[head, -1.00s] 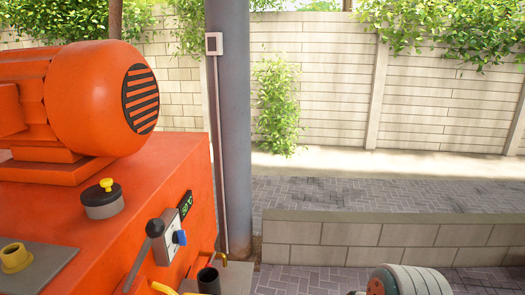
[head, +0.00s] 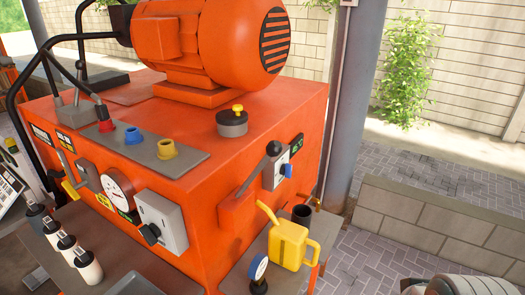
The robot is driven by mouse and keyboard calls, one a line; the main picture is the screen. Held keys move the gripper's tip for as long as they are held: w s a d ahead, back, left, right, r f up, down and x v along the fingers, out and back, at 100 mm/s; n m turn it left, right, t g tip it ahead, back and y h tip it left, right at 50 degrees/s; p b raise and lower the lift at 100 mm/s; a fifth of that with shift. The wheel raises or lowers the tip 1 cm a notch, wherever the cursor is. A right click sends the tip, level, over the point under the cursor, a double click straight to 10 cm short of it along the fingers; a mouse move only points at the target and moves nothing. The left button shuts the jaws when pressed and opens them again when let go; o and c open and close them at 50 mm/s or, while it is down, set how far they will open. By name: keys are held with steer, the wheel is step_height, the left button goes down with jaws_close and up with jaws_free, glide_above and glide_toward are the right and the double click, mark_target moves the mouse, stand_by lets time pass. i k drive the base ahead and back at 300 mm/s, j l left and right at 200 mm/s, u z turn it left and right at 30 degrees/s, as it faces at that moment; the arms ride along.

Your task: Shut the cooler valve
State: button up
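The orange machine (head: 185,205) stands at left and middle in the head view. On its right-hand side is a small grey panel (head: 275,172) with a blue knob (head: 287,170) and a dark display (head: 297,143) with green digits. A lever with a dark ball end (head: 273,148) stands just left of that panel. No label marks which part is the cooler valve, and I cannot tell its setting. Part of my arm shows at the bottom right edge, well apart from the machine. My gripper's fingers are not in view.
A yellow can (head: 288,240), a blue-faced gauge (head: 259,268) and a dark cup (head: 301,214) are on the ledge below the panel. A grey post (head: 352,110) stands behind. A low block wall (head: 425,225) is at right, with open paving before it.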

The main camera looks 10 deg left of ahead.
mark_target(285, 170)
steer(key=k+l+u, duration=0.8)
steer(key=i+l+u, duration=0.1)
steer(key=l, duration=0.25)
steer(key=i+l, duration=0.15)
steer(key=l, duration=0.2)
steer(key=i+l+u, duration=0.2)
steer(key=i+l, duration=0.25)
steer(key=i, duration=0.3)
steer(key=i+l+u, duration=0.2)
steer(key=i+l, duration=0.4)
steer(key=i, duration=0.15)
